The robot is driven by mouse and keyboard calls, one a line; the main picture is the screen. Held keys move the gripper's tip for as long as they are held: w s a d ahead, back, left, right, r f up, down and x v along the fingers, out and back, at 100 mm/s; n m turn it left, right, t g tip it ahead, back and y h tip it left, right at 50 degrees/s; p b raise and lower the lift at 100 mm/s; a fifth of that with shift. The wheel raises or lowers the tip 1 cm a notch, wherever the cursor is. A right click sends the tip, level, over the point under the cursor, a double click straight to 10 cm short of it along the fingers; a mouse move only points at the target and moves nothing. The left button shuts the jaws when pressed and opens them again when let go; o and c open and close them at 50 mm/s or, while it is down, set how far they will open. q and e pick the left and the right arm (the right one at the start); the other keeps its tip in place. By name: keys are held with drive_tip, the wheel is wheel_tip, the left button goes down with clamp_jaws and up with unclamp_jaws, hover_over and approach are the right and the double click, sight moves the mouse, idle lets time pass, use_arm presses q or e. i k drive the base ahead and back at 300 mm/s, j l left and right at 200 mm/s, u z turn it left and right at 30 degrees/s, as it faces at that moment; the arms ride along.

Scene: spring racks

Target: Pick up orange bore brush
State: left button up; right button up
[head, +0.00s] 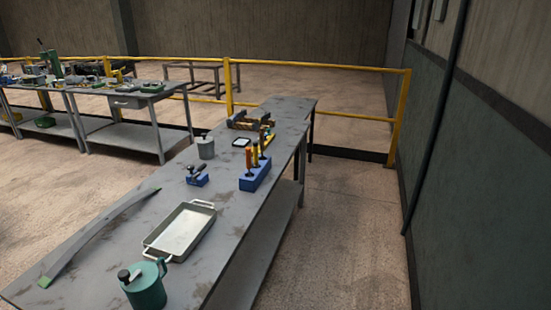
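A blue rack (257,177) stands on the long grey workbench (225,225), past the metal tray. Several upright tools stand in it in a row. The nearest has an orange handle (249,157) and looks like the orange bore brush; its lower part is dark, and any bristles are too small to make out or hidden in the rack. A yellow-handled tool (255,152) stands just behind it, with more yellow and dark tools further back. Neither of my grippers is in view.
The bench also holds a metal tray (158,248), a green lidded can (146,288), a grey can (205,148), a small blue block (197,180) with a dark tool, and a long strip (100,230). Yellow railing (330,113) runs behind. Floor is clear right of the bench.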

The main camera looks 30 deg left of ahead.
sight(249, 157)
drive_tip(key=i+l+u, duration=0.15)
drive_tip(key=i, duration=0.25)
drive_tip(key=i+l+u, duration=0.1)
drive_tip(key=i, duration=0.35)
drive_tip(key=i+u, duration=0.45)
drive_tip(key=i+l+u, duration=0.2)
drive_tip(key=u, duration=0.25)
drive_tip(key=i+l+u, duration=0.3)
drive_tip(key=u, duration=0.2)
drive_tip(key=i+l+u, duration=0.2)
drive_tip(key=l+u, duration=0.25)
drive_tip(key=j, duration=0.1)
